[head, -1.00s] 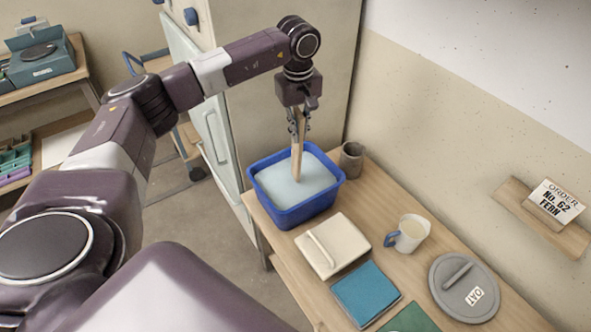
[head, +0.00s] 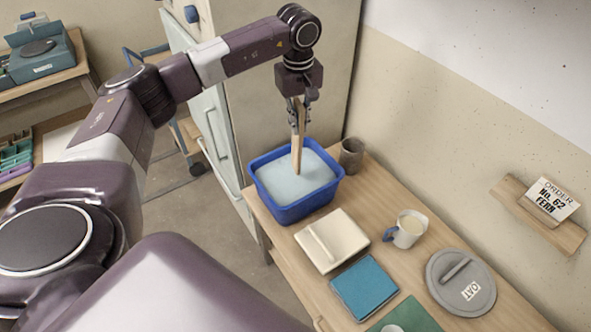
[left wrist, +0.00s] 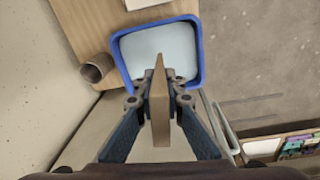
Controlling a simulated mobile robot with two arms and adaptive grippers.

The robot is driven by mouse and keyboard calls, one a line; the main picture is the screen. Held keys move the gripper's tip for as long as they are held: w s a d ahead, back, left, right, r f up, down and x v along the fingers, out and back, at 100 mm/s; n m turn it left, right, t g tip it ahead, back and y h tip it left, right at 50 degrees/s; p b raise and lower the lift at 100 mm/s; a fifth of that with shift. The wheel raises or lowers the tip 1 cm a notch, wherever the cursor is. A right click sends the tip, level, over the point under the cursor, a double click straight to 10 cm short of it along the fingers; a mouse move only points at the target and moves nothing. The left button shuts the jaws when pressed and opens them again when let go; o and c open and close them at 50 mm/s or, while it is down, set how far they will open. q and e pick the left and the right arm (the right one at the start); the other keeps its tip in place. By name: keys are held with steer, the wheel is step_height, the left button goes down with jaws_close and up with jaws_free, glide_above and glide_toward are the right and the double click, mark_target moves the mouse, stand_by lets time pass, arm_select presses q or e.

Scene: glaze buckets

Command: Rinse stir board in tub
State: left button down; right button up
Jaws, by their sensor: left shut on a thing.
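The stir board (head: 297,144) is a flat wooden strip. It stands nearly upright with its lower end in the pale liquid of the blue tub (head: 298,213). My left gripper (head: 299,104) is shut on the upper part of the board, above the tub. In the left wrist view the board (left wrist: 159,90) sits between the two fingers (left wrist: 157,100), and the tub (left wrist: 199,62) lies beyond. The board's lower end is hidden in the liquid. My right gripper is not in view.
A cream lidded box (head: 335,243), a blue square (head: 364,287), a mug (head: 407,231) and a grey lid marked OAT (head: 461,283) lie along the table (head: 378,206). A tall cabinet (head: 260,100) stands behind.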

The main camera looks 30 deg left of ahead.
mark_target(299, 102)
arm_select(q)
steer(key=shift+r+p, duration=1.65)
steer(key=shift+r, duration=0.95)
